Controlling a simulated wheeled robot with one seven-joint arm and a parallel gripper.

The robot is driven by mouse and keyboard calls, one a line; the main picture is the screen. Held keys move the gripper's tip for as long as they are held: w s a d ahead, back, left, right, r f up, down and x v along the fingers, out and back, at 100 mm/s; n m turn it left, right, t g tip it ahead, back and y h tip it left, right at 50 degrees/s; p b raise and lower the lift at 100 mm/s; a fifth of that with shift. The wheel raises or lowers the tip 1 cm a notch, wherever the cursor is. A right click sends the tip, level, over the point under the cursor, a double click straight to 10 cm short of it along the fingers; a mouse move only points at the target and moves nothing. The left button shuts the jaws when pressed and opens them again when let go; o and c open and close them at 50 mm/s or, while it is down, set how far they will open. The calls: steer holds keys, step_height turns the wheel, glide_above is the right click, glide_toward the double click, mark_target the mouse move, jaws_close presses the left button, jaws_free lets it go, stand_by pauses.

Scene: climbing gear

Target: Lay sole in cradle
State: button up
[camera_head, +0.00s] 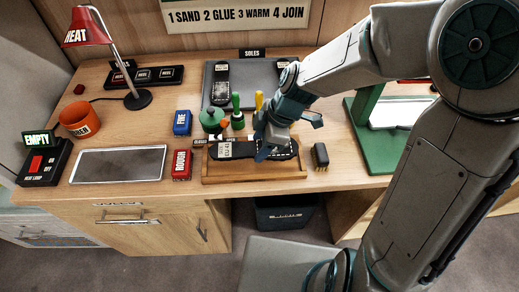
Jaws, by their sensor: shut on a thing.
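A dark sole with a pale label (226,149) lies lengthwise over the wooden cradle (253,179) at the front middle of the bench. My gripper (264,154) is shut on the sole near its middle, pointing down from above. My gripper hides part of the sole and of the cradle. I cannot tell whether the sole rests on the cradle floor or hangs just above it. Another dark sole (220,92) lies on the grey mat labelled SOLES (251,72) at the back.
Red (181,165) and blue (182,123) blocks stand left of the cradle. A green pot (211,119) and upright tools (237,113) stand behind it. A dark brush-like block (321,156) and green stand (377,157) are right. A grey plate (118,166) lies left.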

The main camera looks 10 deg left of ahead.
steer(key=shift+a+f, duration=0.2)
steer(key=shift+f, duration=1.9)
steer(key=shift+f, duration=0.2)
steer(key=o, duration=0.8)
steer(key=shift+r, duration=0.1)
steer(key=shift+o, duration=0.2)
